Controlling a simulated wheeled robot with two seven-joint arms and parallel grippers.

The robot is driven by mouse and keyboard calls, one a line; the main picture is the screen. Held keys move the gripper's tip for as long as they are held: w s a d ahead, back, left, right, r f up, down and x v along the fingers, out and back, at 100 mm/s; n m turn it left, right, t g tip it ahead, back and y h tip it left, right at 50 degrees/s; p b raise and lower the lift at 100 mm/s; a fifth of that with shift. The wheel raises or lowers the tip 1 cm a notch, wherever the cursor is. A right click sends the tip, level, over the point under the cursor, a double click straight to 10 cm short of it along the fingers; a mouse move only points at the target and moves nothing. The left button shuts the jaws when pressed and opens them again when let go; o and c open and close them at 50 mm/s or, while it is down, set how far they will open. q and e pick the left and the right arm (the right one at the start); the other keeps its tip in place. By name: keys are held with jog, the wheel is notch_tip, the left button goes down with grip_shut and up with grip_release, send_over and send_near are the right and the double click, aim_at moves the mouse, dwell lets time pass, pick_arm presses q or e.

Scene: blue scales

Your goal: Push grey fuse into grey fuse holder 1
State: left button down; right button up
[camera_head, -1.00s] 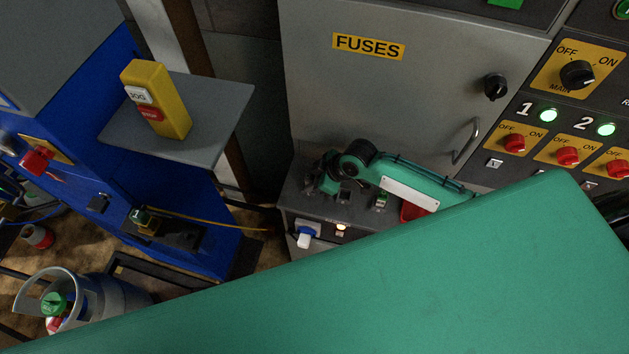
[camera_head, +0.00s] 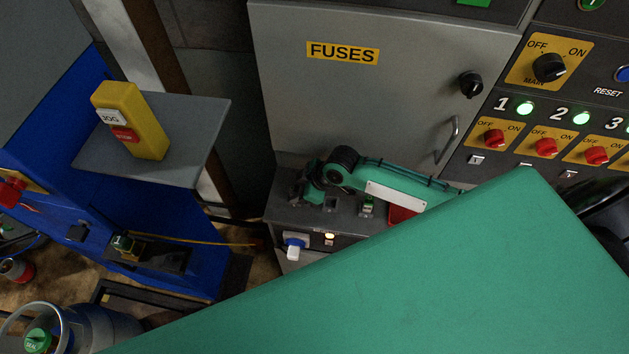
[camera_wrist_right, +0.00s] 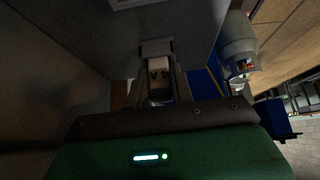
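In the head view my right gripper (camera_head: 308,192) points down at the left end of the dark fuse ledge (camera_head: 283,212) below the FUSES cabinet. In the right wrist view a pale block with dark marks (camera_wrist_right: 159,66) shows between the fingers of the gripper (camera_wrist_right: 158,80). I cannot tell whether it is the grey fuse or part of a holder, or whether the fingers grip it. One dark holder slot (camera_head: 330,204) is visible right of the gripper. My left gripper is not in view.
The grey cabinet door (camera_head: 350,100) rises behind the ledge. A white and blue plug (camera_head: 295,245) sticks out of the ledge's front. A grey shelf (camera_head: 192,130) with a yellow button box (camera_head: 130,120) is at left. My large teal surface covers the lower right.

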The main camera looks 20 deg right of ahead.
jog(key=shift+o, duration=0.7)
jog(key=b+v, duration=0.2)
jog(key=v, duration=1.1)
jog(key=shift+b, duration=0.3)
jog(key=shift+s+d+r, duration=0.15)
jog(key=shift+d+r, duration=0.05)
jog(key=shift+r, duration=0.15)
jog(key=shift+f, duration=0.1)
